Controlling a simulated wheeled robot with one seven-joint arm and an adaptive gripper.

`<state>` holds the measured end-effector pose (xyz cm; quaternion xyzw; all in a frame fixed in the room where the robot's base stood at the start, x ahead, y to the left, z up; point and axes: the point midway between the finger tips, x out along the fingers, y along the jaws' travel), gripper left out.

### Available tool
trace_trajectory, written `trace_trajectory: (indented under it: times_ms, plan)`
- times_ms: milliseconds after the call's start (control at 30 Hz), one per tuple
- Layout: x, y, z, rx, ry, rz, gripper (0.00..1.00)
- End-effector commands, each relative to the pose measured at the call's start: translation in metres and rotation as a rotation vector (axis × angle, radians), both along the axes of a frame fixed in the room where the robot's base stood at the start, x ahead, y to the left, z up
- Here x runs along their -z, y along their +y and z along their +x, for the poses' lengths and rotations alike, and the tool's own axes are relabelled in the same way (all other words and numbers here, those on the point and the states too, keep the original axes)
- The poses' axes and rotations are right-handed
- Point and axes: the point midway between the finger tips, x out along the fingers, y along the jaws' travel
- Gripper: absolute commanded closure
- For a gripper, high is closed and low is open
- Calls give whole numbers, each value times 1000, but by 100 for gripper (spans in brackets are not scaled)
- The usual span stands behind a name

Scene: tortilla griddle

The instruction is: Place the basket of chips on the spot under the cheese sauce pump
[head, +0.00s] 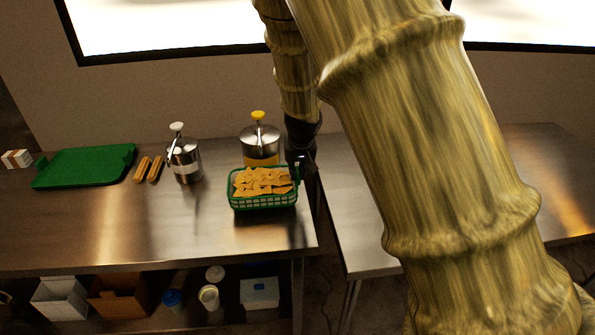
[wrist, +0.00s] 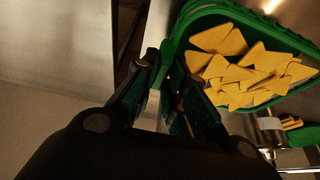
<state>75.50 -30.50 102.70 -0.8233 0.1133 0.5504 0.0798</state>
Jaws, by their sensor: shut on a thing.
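A green basket (head: 264,201) full of yellow tortilla chips (head: 262,181) is at the right end of the left steel table, in front of the yellow-topped cheese sauce pump (head: 259,140). The basket hides the lower part of the pump's container. My gripper (head: 301,172) is at the basket's right side, shut on its rim. In the wrist view my gripper's fingers (wrist: 172,85) pinch the green basket wall (wrist: 180,42), with the chips (wrist: 240,65) beyond. I cannot tell whether the basket's bottom touches the table.
A second steel table (head: 370,245) is to the right, past a narrow gap. Boxes and cups sit on the shelf below.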

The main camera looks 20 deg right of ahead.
Motion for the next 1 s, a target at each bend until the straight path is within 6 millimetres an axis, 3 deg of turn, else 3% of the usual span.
trace_trajectory:
  times_ms: [300, 533, 933, 967, 1000]
  plan:
    - [1, -8, 19, -1, -1, -1, 100]
    - [31, -8, 17, 2, -1, 3, 100]
    - [38, -7, 17, 0, -1, 1, 100]
    - [38, -7, 17, 0, -1, 1, 85]
    - [38, -7, 17, 0, -1, 1, 78]
